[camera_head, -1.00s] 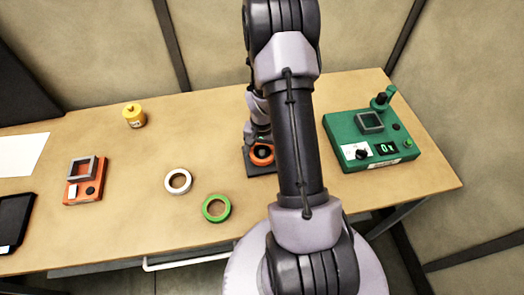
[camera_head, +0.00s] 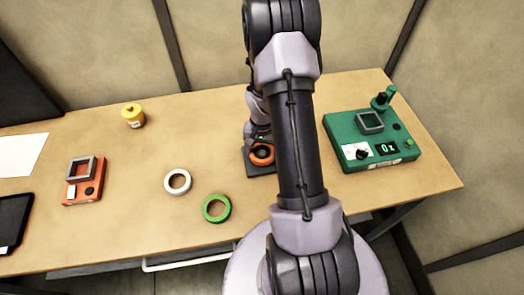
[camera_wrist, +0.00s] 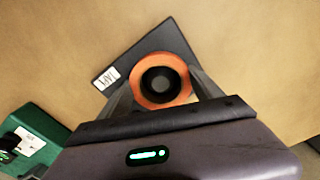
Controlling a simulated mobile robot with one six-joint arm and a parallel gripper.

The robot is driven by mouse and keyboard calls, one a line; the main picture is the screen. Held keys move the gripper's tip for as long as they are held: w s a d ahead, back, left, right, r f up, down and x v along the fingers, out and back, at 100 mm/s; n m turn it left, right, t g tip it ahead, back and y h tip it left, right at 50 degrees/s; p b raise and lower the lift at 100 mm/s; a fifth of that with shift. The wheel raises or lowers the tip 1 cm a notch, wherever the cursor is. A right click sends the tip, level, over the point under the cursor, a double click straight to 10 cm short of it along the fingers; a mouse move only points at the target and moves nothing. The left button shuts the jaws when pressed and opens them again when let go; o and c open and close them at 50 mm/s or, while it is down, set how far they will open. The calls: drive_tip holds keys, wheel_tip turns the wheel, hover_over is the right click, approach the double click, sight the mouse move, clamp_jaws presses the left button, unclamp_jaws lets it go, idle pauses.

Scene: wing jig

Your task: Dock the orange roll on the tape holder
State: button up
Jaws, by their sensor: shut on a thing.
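The orange roll (camera_wrist: 143,97) is around the black hub (camera_wrist: 160,84) of the tape holder in the wrist view. The tape holder (camera_wrist: 155,42) is a dark flat base with a white label, lying on the table. My gripper (camera_wrist: 163,90) is shut on the orange roll, one finger at each side. In the head view the orange roll (camera_head: 262,160) and the holder's dark base (camera_head: 260,170) show beside my arm, which hides part of them. How low the roll sits on the hub cannot be told.
A white roll (camera_head: 167,185) and a green roll (camera_head: 206,212) lie left of the holder. A green device (camera_head: 348,140) stands at the right. An orange device (camera_head: 83,191) and a yellow pot (camera_head: 136,121) are farther left. The table between them is clear.

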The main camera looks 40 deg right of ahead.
drive_tip(key=shift+f+b, duration=0.55)
drive_tip(key=shift+f, duration=0.1)
drive_tip(key=o, duration=1.1)
drive_tip(key=shift+r, duration=0.1)
wheel_tip(320, 180, up, 11)
drive_tip(key=p, duration=0.7)
drive_tip(key=shift+w, duration=0.1)
